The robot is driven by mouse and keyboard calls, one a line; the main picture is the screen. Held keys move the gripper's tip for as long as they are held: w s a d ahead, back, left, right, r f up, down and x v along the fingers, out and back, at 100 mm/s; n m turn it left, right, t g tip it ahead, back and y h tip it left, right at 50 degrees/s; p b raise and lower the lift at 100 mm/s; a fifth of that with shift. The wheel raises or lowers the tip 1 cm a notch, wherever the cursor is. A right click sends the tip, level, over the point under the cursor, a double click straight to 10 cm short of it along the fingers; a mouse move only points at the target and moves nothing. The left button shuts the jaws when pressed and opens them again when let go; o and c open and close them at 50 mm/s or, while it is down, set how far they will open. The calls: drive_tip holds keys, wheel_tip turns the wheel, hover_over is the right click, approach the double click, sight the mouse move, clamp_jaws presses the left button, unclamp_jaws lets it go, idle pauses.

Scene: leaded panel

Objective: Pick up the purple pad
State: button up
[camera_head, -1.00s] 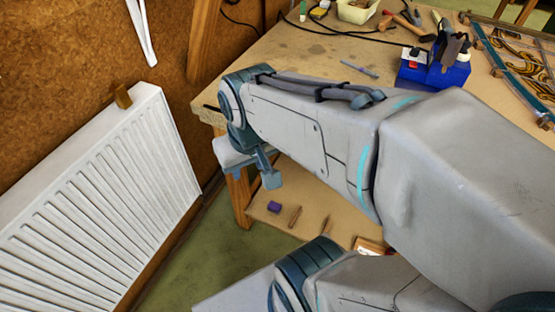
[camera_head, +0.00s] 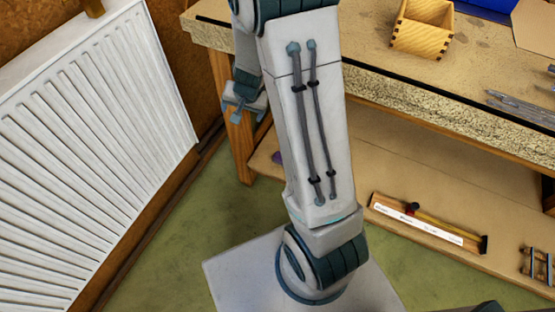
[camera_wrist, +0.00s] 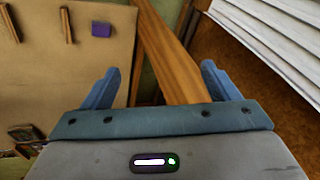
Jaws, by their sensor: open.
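The purple pad (camera_wrist: 102,30) is a small block on the tan lower shelf in the wrist view, up and left of my open fingers. In the head view only a sliver of the pad (camera_head: 277,157) shows, the rest hidden behind my arm. My gripper (camera_wrist: 160,70) is open and empty, with a wooden bench leg beyond the space between its fingers. In the head view my gripper (camera_head: 243,104) hangs beside the bench's left leg, and the pad is lower and to the right of it.
The wooden bench leg (camera_wrist: 172,50) stands right of the pad in the wrist view. A white radiator (camera_head: 100,150) is at the left. Thin brown pieces (camera_wrist: 66,25) lie on the shelf (camera_wrist: 70,80). A wooden box (camera_head: 422,28) sits on the bench top.

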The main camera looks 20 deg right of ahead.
drive_tip(key=d+f+m+h+b, duration=0.1)
drive_tip(key=d+f+b, duration=0.3)
drive_tip(key=f, duration=0.7)
drive_tip(key=w+d+f+m+g+h+b, duration=0.1)
drive_tip(key=d+f+b, duration=0.3)
drive_tip(key=f, duration=0.7)
drive_tip(key=w+d+f+m+h+b, duration=0.1)
drive_tip(key=d+f+b, duration=0.3)
drive_tip(key=f, duration=0.8)
drive_tip(key=shift+w+d+m+h+b, duration=0.25)
drive_tip(key=shift+m+h+b, duration=0.25)
drive_tip(key=shift+h, duration=0.4)
drive_tip(key=shift+b+x, duration=1.65)
drive_tip(key=shift+x, duration=1.45)
drive_tip(key=shift+r, duration=0.1)
drive_tip(key=c, duration=1.1)
